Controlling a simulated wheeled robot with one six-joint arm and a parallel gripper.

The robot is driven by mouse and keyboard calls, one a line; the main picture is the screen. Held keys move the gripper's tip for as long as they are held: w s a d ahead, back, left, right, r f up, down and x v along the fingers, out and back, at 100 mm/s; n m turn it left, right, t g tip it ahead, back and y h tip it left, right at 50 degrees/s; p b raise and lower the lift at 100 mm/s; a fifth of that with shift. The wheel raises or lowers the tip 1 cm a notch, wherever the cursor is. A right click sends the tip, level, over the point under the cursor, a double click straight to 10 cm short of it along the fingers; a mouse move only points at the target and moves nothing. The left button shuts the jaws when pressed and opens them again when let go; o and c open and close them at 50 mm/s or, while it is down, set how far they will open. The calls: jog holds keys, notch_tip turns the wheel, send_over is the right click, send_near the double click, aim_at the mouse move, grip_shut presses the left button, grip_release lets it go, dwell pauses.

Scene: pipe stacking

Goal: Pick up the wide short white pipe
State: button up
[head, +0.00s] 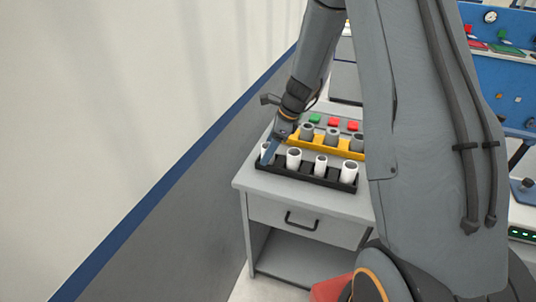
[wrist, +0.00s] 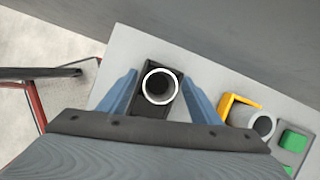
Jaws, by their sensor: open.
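A row of white pipes stands upright in a black tray (head: 305,177) on a grey cabinet. In the wrist view one white pipe (wrist: 145,84) stands in the end of the tray, between my open blue fingers, with a gap on both sides. My gripper (wrist: 160,75) is empty. In the head view my gripper (head: 266,157) reaches down at the tray's left end and partly hides that pipe (head: 264,148). Other white pipes stand to its right: one (head: 293,160), a thinner-looking one (head: 320,166) and one at the right end (head: 349,174). I cannot tell which is widest and shortest.
Behind the black tray is a yellow holder (head: 343,152) with grey pipes (head: 332,136). Green (head: 315,118) and red (head: 333,122) blocks lie farther back. The cabinet top (head: 252,178) is clear at its front left. A wall (head: 150,100) runs along the left.

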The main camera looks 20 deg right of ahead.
jog(key=c, duration=1.1)
